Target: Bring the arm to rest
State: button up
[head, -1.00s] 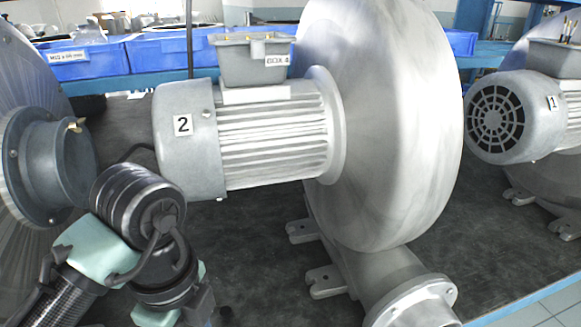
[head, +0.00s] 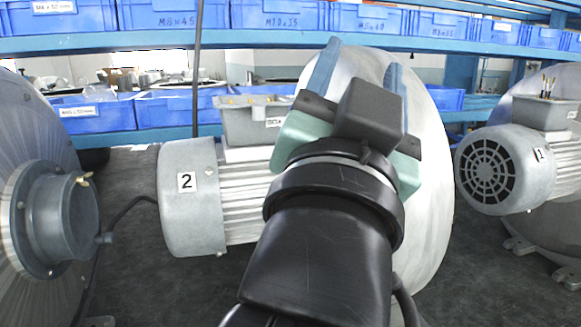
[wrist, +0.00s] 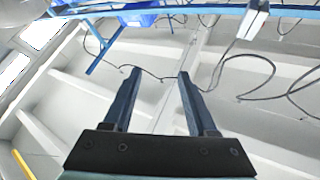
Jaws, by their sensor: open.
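My gripper (head: 362,62) is raised in front of the blower labelled 2 (head: 190,200), with its blue fingers pointing up. It hides part of that blower's motor and round housing. In the wrist view my gripper (wrist: 158,78) shows two blue fingers set well apart with nothing between them. Behind them are a pale ceiling or wall and loose dark cables.
Another blower stands at the left edge (head: 50,215), and the blower labelled 1 (head: 505,170) stands at the right. Blue bins (head: 265,14) line a blue shelf (head: 235,40) above. A cable (head: 197,90) hangs down beside the motor.

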jog(key=s+a+r+n+t+y, duration=0.4)
jog(key=s+a+n+t+y, duration=0.15)
jog(key=s+n, duration=0.2)
notch_tip(320, 180, up, 17)
jog(key=y+p, duration=0.1)
jog(key=p, duration=1.6)
jog(key=shift+w+a+r+n, duration=0.15)
jog(key=shift+w+a+n, duration=0.05)
jog(key=shift+a+n, duration=0.15)
jog(key=shift+g, duration=0.25)
